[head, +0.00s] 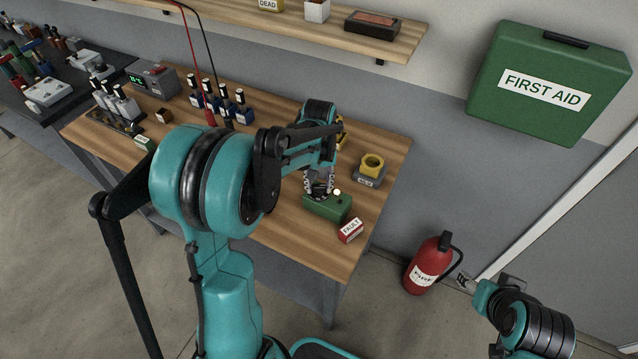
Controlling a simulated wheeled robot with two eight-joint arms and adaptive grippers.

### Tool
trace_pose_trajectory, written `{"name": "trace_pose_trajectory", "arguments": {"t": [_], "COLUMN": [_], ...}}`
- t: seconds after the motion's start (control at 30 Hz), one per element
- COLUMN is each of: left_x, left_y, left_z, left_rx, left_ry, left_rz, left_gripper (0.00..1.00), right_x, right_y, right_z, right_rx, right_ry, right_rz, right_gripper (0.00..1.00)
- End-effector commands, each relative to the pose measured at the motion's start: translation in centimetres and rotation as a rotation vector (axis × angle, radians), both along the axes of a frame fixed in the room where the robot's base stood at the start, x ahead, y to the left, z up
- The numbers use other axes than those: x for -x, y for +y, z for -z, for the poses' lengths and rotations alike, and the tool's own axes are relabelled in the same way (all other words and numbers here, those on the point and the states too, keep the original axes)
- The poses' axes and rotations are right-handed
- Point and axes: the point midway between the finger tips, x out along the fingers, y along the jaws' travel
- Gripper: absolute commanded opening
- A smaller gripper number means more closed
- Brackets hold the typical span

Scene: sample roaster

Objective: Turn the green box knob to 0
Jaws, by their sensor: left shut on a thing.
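The green box (327,208) stands on the wooden workbench near its right front part. My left gripper (319,190) reaches down from above onto the top of the green box and is shut on its knob. The fingers hide the knob and any dial marks, so its setting cannot be read. A small pale round spot and a dark dot show on the box top, right of the fingers. My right gripper (465,281) is at the lower right, off the bench near the fire extinguisher; whether it is open or shut is unclear.
A red-and-white FAULT box (350,230) stands close right of the green box. A yellow-topped grey item (370,168) stands behind it. Several dark bottles (225,103) stand farther left. A fire extinguisher (429,263) stands on the floor right of the workbench (290,232).

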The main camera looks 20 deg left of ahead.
Motion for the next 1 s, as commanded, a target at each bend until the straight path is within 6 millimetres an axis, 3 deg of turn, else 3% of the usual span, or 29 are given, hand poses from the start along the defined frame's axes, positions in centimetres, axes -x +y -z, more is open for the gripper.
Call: {"name": "trace_pose_trajectory", "arguments": {"t": [0.5, 1.0], "left_x": [0.05, 0.07], "left_y": [0.02, 0.02], "left_z": [0.03, 0.04], "left_rx": [0.001, 0.001], "left_ry": [0.001, 0.001], "left_rz": [-0.440, -0.614], "left_gripper": [0.07, 0.07], "right_x": [0.00, 0.00], "right_y": [0.00, 0.00], "right_z": [-0.14, -0.17], "right_rx": [0.000, 0.000], "right_ry": [0.000, 0.000], "right_rz": [0.000, 0.000], "right_gripper": [0.53, 0.53]}}
